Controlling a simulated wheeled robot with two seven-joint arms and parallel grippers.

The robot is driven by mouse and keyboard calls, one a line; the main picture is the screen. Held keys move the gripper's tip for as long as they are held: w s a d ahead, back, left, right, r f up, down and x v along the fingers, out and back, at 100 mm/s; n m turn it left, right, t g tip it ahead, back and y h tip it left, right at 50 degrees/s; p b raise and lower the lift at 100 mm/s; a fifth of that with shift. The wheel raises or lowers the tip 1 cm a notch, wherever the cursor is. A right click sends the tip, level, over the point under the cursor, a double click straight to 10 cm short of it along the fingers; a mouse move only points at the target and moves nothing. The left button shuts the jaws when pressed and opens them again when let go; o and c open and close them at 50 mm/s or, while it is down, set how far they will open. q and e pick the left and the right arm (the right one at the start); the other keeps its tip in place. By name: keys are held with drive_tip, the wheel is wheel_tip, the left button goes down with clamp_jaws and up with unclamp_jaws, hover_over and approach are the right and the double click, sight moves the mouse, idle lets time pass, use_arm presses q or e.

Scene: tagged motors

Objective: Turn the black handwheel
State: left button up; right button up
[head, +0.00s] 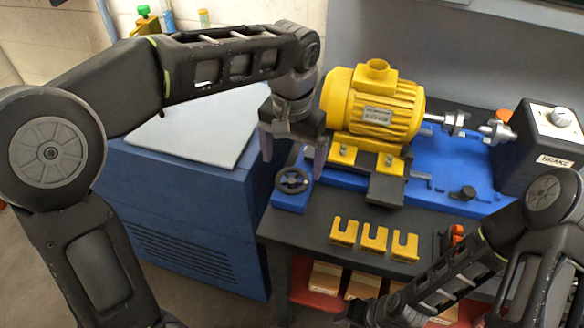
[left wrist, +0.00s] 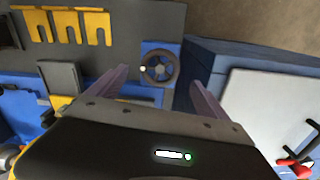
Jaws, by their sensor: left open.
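The black handwheel (head: 292,181) sits on a small blue block at the left front corner of the blue base plate, left of the yellow motor (head: 373,104). In the left wrist view the handwheel (left wrist: 158,66) lies beyond and between my fingertips, with no contact visible. My left gripper (head: 293,160) is open and empty, pointing down, above and behind the handwheel in the head view. Its two fingers also show in the left wrist view (left wrist: 158,82). My right gripper (head: 372,310) is low at the front of the table, partly cut off and dark.
A blue cabinet (head: 190,215) with a pale panel on top stands left of the table. Yellow slotted shims (head: 374,239) lie at the table's front. A black box labelled BRAKE (head: 541,150) stands at right. Boxes sit on a red shelf below.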

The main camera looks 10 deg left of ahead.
sight(292, 179)
use_arm(q)
drive_tip(key=shift+r, duration=1.75)
drive_tip(key=shift+r, duration=0.1)
